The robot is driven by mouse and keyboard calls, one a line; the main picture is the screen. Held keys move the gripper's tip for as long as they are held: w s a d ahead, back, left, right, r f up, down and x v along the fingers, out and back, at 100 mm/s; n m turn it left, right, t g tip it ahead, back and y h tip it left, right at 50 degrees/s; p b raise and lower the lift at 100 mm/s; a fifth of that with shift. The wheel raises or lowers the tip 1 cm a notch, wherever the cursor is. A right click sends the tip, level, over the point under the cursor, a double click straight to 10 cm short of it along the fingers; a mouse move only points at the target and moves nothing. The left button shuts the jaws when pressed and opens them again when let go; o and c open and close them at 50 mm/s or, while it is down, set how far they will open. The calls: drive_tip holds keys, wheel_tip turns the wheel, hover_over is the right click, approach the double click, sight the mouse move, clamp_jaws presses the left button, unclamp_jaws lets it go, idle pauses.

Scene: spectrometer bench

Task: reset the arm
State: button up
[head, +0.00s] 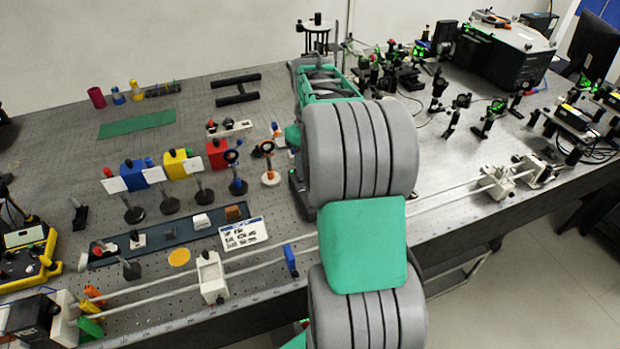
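My arm, with grey ribbed joints and green covers, rises from the bottom centre of the head view and reaches over the bench (60,130). Its far part, a green and grey frame, shows beyond the upper ribbed joint. My gripper's fingers cannot be made out; the arm hides whatever lies behind it. I cannot see whether the gripper holds anything.
Left of my arm stand blue, yellow and red blocks (217,154), lens holders (267,161), a green mat (138,124) and a white printed card (243,233). A long rail (447,203) runs along the front. Optic mounts (489,116) and a black box (503,58) crowd the right.

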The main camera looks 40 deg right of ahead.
drive_tip(key=shift+r, duration=0.2)
drive_tip(key=s+a+r+t, duration=0.1)
drive_tip(key=s+a+r, duration=0.1)
drive_tip(key=a, duration=0.5)
drive_tip(key=s+a+r+t, duration=0.1)
drive_tip(key=s+a+r, duration=0.2)
drive_tip(key=a, duration=0.5)
drive_tip(key=s+a+f+t, duration=0.2)
drive_tip(key=s+a, duration=0.5)
drive_tip(key=a, duration=0.1)
drive_tip(key=shift+s, duration=0.15)
clamp_jaws()
